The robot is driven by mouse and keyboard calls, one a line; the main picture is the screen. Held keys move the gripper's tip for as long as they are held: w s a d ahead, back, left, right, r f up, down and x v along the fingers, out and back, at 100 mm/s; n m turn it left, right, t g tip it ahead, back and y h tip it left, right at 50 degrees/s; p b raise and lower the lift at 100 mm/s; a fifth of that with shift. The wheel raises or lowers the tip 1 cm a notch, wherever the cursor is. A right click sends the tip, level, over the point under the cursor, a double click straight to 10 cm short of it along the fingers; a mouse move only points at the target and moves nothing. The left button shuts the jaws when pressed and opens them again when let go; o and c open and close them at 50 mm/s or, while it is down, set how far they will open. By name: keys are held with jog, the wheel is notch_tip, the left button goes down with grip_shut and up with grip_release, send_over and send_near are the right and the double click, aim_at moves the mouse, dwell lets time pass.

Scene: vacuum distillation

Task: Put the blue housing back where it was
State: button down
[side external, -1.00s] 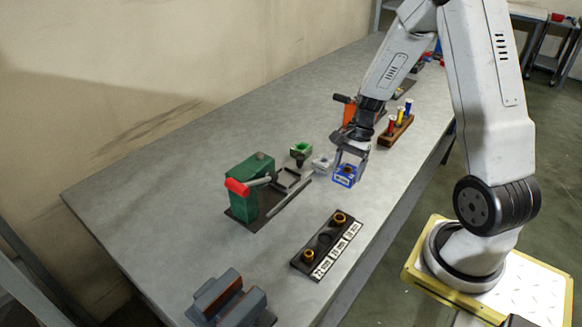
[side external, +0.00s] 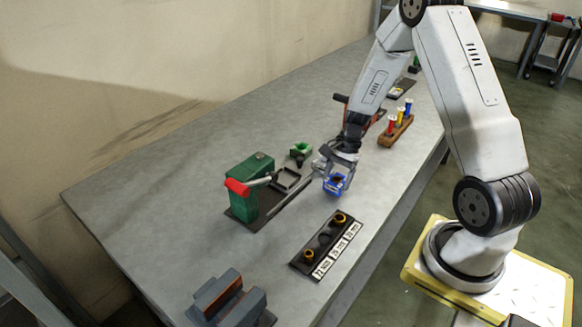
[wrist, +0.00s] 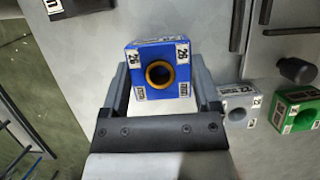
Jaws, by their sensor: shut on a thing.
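The blue housing (side external: 335,184) is a small cube with white label patches and a brass-coloured ring around a dark hole. My gripper (side external: 336,178) is shut on it in the side view. In the wrist view the housing (wrist: 150,54) sits between the two grey fingers, its ringed face toward the camera and the number 26 on its labels. I cannot tell how far it is above the table. A grey housing (wrist: 238,101) and a green housing (wrist: 294,112) stand to its right in the wrist view. In the side view the green housing (side external: 300,150) is behind my gripper.
A green press (side external: 250,188) with a red handle stands left of my gripper. A black tray (side external: 324,240) with brass bushings and white labels lies in front. A wooden rack (side external: 396,132) with coloured pieces is behind right. A grey-blue block (side external: 230,300) is at the front.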

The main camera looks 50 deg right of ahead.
jog(key=shift+f, duration=0.7)
jog(key=shift+f, duration=0.1)
grip_release()
jog(key=v, duration=1.2)
dwell(0.4)
